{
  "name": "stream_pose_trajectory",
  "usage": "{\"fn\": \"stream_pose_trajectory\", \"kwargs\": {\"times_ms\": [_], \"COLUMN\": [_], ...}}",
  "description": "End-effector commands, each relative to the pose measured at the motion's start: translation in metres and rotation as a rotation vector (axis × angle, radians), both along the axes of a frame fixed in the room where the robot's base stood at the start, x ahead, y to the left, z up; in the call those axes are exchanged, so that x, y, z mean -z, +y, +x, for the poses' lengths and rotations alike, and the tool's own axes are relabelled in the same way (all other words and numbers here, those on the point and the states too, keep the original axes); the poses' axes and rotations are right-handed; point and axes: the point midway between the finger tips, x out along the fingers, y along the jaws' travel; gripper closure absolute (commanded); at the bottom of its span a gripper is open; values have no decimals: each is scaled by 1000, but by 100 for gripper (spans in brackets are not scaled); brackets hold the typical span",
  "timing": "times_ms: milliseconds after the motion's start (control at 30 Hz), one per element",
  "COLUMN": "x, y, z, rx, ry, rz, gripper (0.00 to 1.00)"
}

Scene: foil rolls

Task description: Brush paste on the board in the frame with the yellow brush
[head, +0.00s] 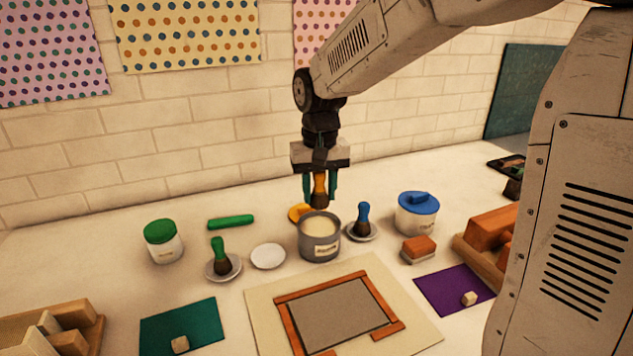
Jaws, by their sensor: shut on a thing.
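My gripper (320,190) is shut on the yellow brush (319,181), its dark bristles pointing down. The brush is upright, at or just above the back rim of the grey tin of pale paste (320,248); I cannot tell whether the bristles touch it. The grey board (332,314) lies flat inside an orange-brown frame (282,312) on a cream mat (264,312), in front of the tin. Its surface looks plain grey.
A green brush (219,253) and a blue brush (363,218) stand on saucers either side of the tin. A white saucer (268,256), green-lidded jar (163,242), blue-lidded pot (417,214) and orange-topped block (418,249) stand nearby. Wooden trays sit at both sides.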

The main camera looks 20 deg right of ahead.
Motion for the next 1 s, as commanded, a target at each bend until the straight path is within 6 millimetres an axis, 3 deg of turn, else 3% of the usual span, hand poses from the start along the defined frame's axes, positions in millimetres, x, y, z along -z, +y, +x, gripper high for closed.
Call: {"fn": "stream_pose_trajectory", "kwargs": {"times_ms": [433,1000], "x": [44,51], "y": [-1,-1], "z": [0,0], "rx": [2,2], "ry": [2,0], "rz": [0,0], "gripper": [86,86]}}
